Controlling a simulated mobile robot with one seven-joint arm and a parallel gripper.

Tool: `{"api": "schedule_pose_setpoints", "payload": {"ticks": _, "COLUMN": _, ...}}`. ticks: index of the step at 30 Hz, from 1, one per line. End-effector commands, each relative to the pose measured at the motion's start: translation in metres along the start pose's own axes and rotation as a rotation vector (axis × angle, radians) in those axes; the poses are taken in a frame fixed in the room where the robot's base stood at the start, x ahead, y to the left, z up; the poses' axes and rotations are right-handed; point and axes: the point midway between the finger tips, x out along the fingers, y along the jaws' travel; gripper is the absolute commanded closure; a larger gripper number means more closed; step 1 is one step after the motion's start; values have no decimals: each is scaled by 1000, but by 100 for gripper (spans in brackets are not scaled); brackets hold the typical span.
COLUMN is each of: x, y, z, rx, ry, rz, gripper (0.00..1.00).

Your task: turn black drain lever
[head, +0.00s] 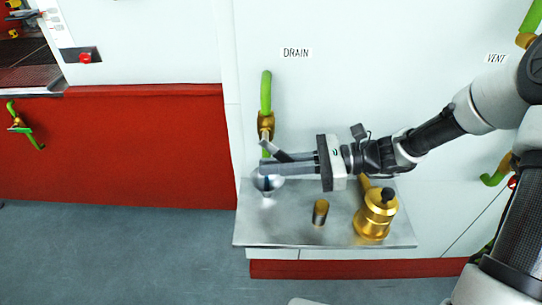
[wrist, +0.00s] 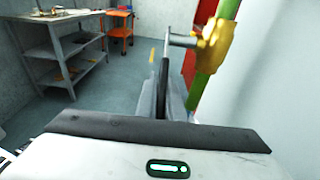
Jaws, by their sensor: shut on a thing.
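The black drain lever (head: 275,151) sits on a brass valve (head: 265,125) in a green pipe, below the DRAIN label (head: 296,53). It slants down to the right from the valve. My gripper (head: 265,166) reaches in from the right and is shut on the lever. In the wrist view the dark lever (wrist: 163,85) stands between my two fingers (wrist: 163,100), and a grey stem joins it to the brass valve (wrist: 213,45). The fingers hide part of the lever in the head view.
Below my gripper, a steel shelf (head: 290,235) holds a shiny metal funnel (head: 268,186), a small brass-topped cylinder (head: 320,212) and a brass can (head: 376,216). A red panel (head: 140,150) lies left. Grey floor in front is clear. A workbench (wrist: 75,50) shows in the wrist view.

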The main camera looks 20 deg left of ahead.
Motion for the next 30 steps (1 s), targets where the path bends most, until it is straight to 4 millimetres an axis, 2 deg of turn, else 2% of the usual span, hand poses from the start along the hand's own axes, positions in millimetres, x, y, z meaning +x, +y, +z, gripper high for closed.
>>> {"api": "schedule_pose_setpoints", "payload": {"ticks": 1, "x": -4, "y": 0, "z": 11, "rx": -1, "ry": 42, "rz": 0, "gripper": 100}}
{"api": "schedule_pose_setpoints", "payload": {"ticks": 18, "x": -32, "y": 0, "z": 22, "rx": -2, "ry": 528, "rz": 1, "gripper": 100}}
{"api": "schedule_pose_setpoints", "payload": {"ticks": 30, "x": -40, "y": 0, "z": 25, "rx": -2, "ry": 708, "rz": 0, "gripper": 100}}
